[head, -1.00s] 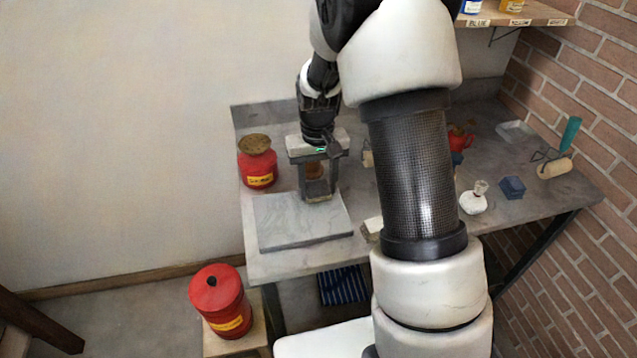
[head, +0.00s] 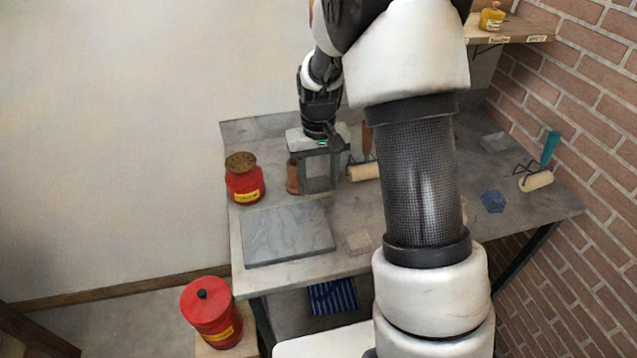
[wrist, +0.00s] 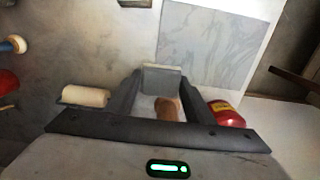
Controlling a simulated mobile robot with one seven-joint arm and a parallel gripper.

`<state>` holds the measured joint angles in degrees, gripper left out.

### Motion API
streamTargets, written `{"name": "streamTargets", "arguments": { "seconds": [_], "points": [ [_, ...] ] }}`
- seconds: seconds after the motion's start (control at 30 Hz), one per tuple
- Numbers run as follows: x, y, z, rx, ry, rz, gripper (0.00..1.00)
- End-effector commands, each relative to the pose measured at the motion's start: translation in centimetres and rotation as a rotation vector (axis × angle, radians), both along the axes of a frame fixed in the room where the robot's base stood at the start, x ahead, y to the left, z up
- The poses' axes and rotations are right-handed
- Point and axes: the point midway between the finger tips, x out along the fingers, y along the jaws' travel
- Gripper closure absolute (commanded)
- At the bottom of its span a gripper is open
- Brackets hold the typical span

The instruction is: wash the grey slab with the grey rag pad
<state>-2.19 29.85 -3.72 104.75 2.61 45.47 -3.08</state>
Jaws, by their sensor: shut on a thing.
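The grey slab (head: 288,233) lies flat at the front left of the bench, with pale veining. It also shows at the top of the wrist view (wrist: 212,45). My gripper (head: 319,185) is above the bench behind the slab's far right corner. It is shut on a grey block-like pad (wrist: 162,80), which seems to be the rag pad and shows between the fingertips. The pad looks clear of the slab. My gripper's housing and fingers partly hide the pad in the head view.
A red jar (head: 244,182) stands left of my gripper, and a brown pot (head: 293,177) is close behind it. A roller (head: 364,172) lies to its right. A small pale block (head: 357,243) lies right of the slab.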

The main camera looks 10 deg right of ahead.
Motion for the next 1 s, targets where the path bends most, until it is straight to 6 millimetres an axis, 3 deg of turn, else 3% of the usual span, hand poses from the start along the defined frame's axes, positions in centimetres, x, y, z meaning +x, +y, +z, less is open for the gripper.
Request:
{"name": "streamTargets", "arguments": {
  "seconds": [0.2, 1.0],
  "points": [
    [0.1, 0.0, 1.9, 0.000, -0.001, 0.000, 0.77],
    [-0.2, 0.0, 1.9, 0.000, 0.000, 0.000, 0.77]
  ]
}}
